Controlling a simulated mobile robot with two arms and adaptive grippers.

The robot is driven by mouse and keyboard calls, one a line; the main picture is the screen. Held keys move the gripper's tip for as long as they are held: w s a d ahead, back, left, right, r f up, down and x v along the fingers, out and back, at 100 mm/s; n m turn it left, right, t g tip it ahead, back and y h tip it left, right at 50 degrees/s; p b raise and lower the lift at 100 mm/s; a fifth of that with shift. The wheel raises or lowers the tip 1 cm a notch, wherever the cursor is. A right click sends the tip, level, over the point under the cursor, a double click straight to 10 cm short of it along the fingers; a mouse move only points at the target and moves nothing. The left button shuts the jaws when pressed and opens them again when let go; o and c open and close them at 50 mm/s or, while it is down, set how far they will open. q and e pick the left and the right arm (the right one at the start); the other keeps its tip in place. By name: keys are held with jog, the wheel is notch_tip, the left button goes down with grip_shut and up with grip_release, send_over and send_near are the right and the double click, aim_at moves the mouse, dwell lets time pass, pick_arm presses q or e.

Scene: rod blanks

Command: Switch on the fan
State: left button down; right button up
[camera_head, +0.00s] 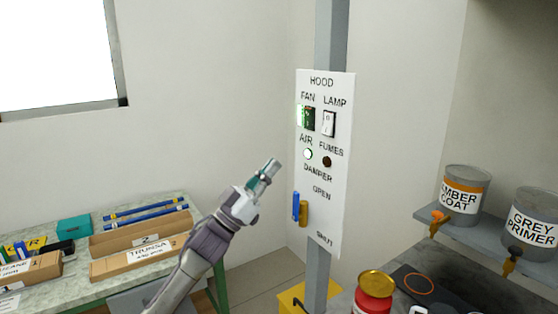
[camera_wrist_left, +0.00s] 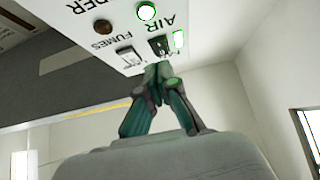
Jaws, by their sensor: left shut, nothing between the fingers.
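The white HOOD panel (camera_head: 335,190) is fixed to a grey post. Its FAN switch (camera_head: 309,119) is a dark rocker with a bright green strip lit at its left. The round AIR light (camera_head: 308,154) glows green. My left gripper (camera_head: 272,165) is shut and empty, in front of the panel and lower left of the FAN switch in the head view. In the left wrist view its closed fingertips (camera_wrist_left: 157,70) point toward the dark FAN switch (camera_wrist_left: 158,45); I cannot tell whether they touch it. My right gripper is not in view.
Beside FAN is a white LAMP switch (camera_head: 328,124); below are a dark FUMES light (camera_head: 327,162) and a blue-tipped DAMPER handle (camera_head: 297,206). A bench with cardboard boxes (camera_head: 135,258) is at left. Paint cans (camera_head: 463,195) stand on a right shelf, above a red jar (camera_head: 372,298).

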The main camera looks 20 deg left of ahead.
pick_arm(q)
jog(key=v, duration=0.2)
jog(key=shift+s+a+f+b, duration=0.2)
jog(key=shift+s+b, duration=0.05)
jog(key=shift+b, duration=0.05)
